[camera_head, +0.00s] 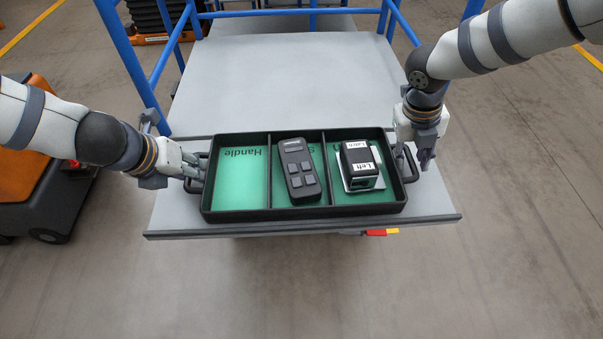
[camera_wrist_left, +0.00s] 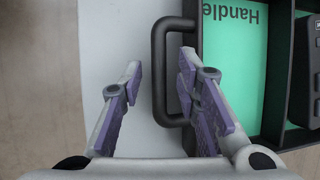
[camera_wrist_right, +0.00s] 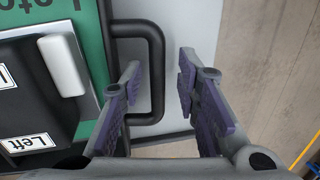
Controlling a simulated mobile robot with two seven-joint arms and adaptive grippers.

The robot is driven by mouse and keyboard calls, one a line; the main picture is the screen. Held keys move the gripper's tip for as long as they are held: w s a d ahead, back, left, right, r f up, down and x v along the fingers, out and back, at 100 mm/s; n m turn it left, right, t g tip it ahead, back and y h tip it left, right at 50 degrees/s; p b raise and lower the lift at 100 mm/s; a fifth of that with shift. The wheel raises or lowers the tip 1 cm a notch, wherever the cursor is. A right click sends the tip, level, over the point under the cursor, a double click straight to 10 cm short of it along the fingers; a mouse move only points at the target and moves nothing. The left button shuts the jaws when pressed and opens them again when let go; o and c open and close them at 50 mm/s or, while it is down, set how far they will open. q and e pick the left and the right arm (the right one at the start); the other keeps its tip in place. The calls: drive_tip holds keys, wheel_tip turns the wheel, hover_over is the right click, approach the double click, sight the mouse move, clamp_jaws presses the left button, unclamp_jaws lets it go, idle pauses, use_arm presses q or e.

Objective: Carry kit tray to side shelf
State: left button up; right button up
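The black kit tray (camera_head: 262,215) has three green compartments and sits on the grey platform near its front edge. Its left compartment, marked Handle, is empty. A dark remote-like device (camera_head: 299,172) lies in the middle one, and a black latch part (camera_head: 361,165) with white labels lies in the right one. My left gripper (camera_head: 192,172) is at the tray's left handle (camera_wrist_left: 158,75); in the left wrist view its fingers are apart, with the handle bar between them. My right gripper (camera_head: 413,160) is at the right handle (camera_wrist_right: 156,75); in the right wrist view its fingers are apart, with the bar between them.
The grey platform (camera_head: 290,75) behind the tray is clear, with blue rails (camera_head: 135,70) around it. An orange and black vehicle (camera_head: 45,190) stands at the left. Open floor lies in front.

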use_arm(q)
drive_tip(key=o, duration=0.7)
drive_tip(key=shift+c, duration=0.2)
drive_tip(key=shift+d, duration=0.15)
drive_tip(key=shift+r, duration=0.15)
